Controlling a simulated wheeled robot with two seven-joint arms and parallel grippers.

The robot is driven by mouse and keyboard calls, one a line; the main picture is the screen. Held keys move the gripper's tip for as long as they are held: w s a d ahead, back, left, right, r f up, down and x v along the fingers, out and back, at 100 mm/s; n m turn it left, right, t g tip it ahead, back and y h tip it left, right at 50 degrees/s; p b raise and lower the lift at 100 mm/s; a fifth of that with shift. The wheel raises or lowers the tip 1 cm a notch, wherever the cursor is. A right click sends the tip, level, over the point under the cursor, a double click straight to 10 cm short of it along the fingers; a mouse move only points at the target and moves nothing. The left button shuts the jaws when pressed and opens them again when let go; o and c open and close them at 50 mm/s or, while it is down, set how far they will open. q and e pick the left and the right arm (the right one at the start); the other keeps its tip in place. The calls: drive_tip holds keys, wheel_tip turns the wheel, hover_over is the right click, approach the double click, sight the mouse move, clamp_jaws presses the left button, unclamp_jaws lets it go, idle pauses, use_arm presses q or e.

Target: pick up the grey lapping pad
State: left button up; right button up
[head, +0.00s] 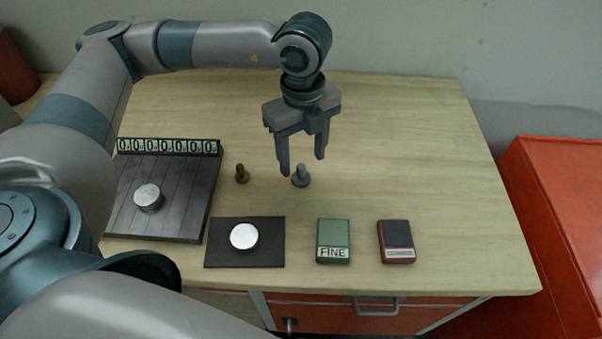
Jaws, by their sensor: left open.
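The grey lapping pad (301,181), a small round foot with an upright stem, stands on the wooden workbench. My left gripper (302,166) points down with its two fingers apart and nothing held. In the head view its fingertips appear on either side of the pad's stem, though I cannot tell how far above or behind it they are. A similar brown pad (242,175) stands to the left of the grey one. My right gripper is not in view.
A dark slatted plate (180,205) with a numbered strip and silver disc lies left. A black mat (270,255) bears another disc (244,236). A green FINE block (333,238) and red block (396,240) lie front right. The workbench's (420,140) back right is clear.

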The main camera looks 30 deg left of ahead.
sight(301, 167)
use_arm(q)
drive_tip(key=shift+f+p, duration=0.55)
drive_tip(key=shift+f, duration=0.05)
wheel_tip(301, 167, down, 3)
drive_tip(key=shift+a+p, duration=0.1)
drive_tip(key=shift+p, duration=0.55)
drive_tip(key=shift+f, duration=0.4)
drive_tip(key=shift+c, duration=0.2)
drive_tip(key=c, duration=1.2)
drive_tip(key=shift+r, duration=0.15)
